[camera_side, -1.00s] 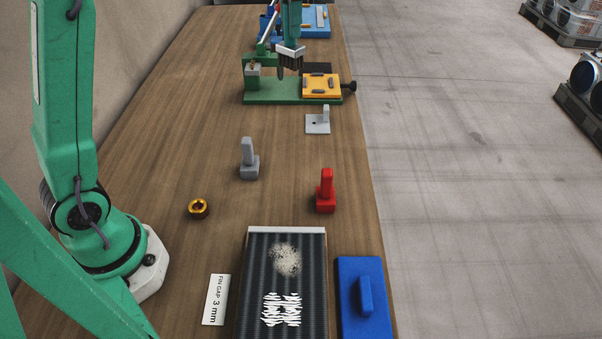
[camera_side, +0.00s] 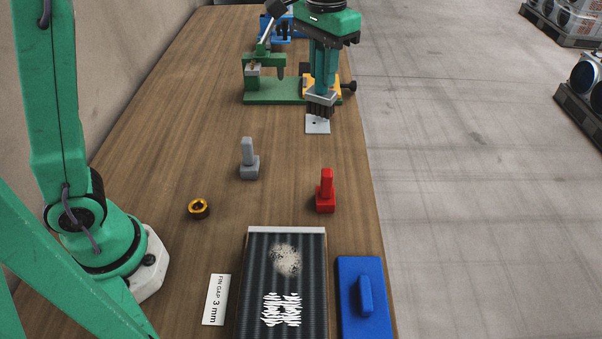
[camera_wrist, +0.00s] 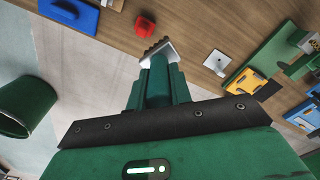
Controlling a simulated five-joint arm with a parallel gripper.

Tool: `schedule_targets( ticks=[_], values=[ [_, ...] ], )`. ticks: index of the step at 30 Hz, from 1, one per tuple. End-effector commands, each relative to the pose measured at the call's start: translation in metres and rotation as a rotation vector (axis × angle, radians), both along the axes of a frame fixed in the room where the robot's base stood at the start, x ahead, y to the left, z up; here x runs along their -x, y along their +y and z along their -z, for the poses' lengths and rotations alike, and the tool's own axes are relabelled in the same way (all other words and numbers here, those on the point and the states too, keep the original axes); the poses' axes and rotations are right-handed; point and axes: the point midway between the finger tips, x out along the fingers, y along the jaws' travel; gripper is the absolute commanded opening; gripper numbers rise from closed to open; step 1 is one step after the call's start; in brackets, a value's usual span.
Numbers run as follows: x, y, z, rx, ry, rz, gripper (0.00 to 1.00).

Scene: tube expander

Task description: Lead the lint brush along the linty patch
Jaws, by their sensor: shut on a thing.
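My gripper (camera_side: 322,87) is shut on what looks like the lint brush (camera_side: 320,105), a light grey block with dark bristles pointing down. It is in the air in front of the green fixture, over or near a small pale plate. In the wrist view the brush (camera_wrist: 154,52) shows beyond my closed fingers (camera_wrist: 157,75). The linty patch (camera_side: 286,260) is a beige fuzzy spot on the upper part of the dark finned panel (camera_side: 256,268), well below my gripper in the side view. White bent marks (camera_side: 281,309) lie on the panel nearer the camera.
A red handled tool (camera_side: 325,192) and a grey one (camera_side: 249,162) stand between my gripper and the panel. A brass ring (camera_side: 198,208) lies left. A blue handled block (camera_side: 362,302) is right of the panel, a label card (camera_side: 216,299) left. The green fixture (camera_side: 270,91) stands behind.

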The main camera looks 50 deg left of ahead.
Motion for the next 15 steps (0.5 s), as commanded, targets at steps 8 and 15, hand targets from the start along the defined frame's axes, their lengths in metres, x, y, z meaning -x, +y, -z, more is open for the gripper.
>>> schedule_targets(
  ticks=[8,15],
  values=[
    [0.045,-0.064,0.030,0.000,0.001,-0.132,0.00],
    [0.091,-0.107,0.056,0.000,0.001,-0.254,0.00]
  ],
)
